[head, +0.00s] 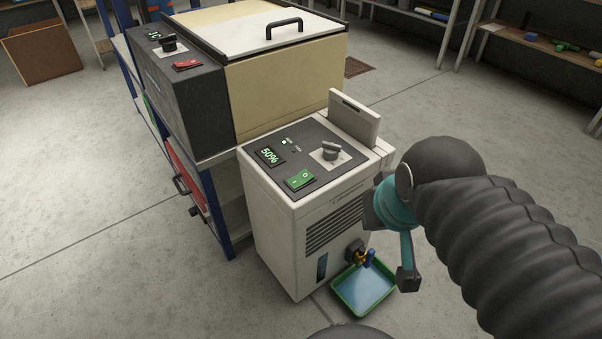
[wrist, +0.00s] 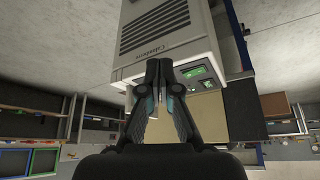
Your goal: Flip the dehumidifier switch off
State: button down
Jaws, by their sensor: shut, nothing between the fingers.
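The dehumidifier (head: 272,222) is a white box with a dark top panel, standing upright on the floor in the middle of the head view. Its green rocker switch (head: 300,180) sits near the panel's front edge, below a lit 50% display (head: 269,156) and left of a grey knob (head: 331,151). In the wrist view the dehumidifier (wrist: 172,20) appears upside down, with the green switch (wrist: 195,72) just right of my fingertips. My gripper (wrist: 164,68) is shut and empty, with the dehumidifier beyond it. Its fingers are hard to make out in the head view.
A larger cream machine (head: 285,85) with a black control panel and red switch (head: 187,64) stands behind left on a blue-framed shelf. A green-rimmed tray (head: 362,290) lies on the floor before the dehumidifier. Open floor lies to the right.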

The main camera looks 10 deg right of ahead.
jog(key=w+a+f+g, duration=0.1)
jog(key=w+a+f, duration=0.1)
jog(key=w, duration=0.1)
notch_tip(320, 180, up, 6)
jog(key=r+n+g+h, duration=0.1)
jog(key=n+g, duration=0.3)
jog(key=n, duration=0.2)
send_over(306, 175)
jog(key=s+a, duration=0.1)
jog(key=a, duration=0.1)
jog(key=shift+s+d+f+b, duration=0.1)
jog(key=shift+f+b, duration=0.15)
jog(key=shift+b, duration=0.05)
jog(key=shift+f, duration=0.1)
jog(key=f, duration=0.4)
jog(key=d+f, duration=0.1)
jog(key=f, duration=0.4)
jog(key=f+b, duration=0.1)
jog(key=f, duration=0.3)
jog(key=shift+w+d+f, duration=0.2)
jog(key=shift+w+f, duration=0.2)
jog(key=shift+f, duration=0.1)
